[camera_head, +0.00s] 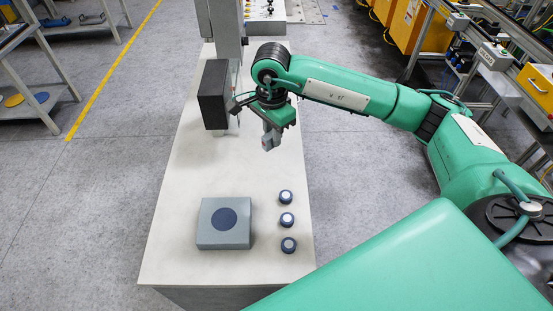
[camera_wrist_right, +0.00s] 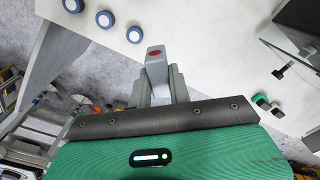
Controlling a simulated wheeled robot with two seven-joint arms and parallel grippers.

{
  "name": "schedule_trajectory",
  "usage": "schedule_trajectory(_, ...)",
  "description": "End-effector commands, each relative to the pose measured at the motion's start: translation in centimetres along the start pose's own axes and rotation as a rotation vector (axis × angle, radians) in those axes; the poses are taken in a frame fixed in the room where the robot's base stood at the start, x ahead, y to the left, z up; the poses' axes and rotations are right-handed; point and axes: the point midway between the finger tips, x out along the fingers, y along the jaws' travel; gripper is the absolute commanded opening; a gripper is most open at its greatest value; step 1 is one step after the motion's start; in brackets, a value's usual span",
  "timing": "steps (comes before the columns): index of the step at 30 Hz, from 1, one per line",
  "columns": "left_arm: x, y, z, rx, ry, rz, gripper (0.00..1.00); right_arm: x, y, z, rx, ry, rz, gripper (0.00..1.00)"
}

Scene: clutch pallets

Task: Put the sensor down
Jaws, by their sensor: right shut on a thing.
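My right gripper (camera_head: 270,140) hangs over the pale table (camera_head: 180,180), right of the dark upright box. In the right wrist view, its fingers (camera_wrist_right: 157,85) are shut on a small grey sensor (camera_wrist_right: 156,62) with a red oval on its end. In the head view the sensor (camera_head: 268,144) is small and partly hidden by the fingers. It appears held above the table top, not resting on it. My left gripper is not in view.
A grey block (camera_head: 222,242) with a dark blue disc lies at the table's near end. Three blue round pieces (camera_head: 287,220) with pale tops stand in a column to its right. A dark box (camera_head: 213,95) stands farther back. The table between box and block is clear.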

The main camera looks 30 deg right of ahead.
Motion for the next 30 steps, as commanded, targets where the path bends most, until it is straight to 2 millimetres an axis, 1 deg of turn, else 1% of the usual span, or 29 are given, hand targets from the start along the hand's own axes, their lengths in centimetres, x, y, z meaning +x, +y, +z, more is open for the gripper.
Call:
schedule_trajectory(1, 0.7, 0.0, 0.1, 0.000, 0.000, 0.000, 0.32, 0.3, -0.5, -0.3, 0.084, 0.000, -0.001, 0.00)
schedule_trajectory(12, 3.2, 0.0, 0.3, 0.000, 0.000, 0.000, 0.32, -0.1, -3.4, -2.9, 0.765, -0.002, -0.002, 0.00)
schedule_trajectory(30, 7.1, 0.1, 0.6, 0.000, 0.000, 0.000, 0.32, -1.0, -6.8, -6.8, 1.847, -0.005, 0.005, 0.00)
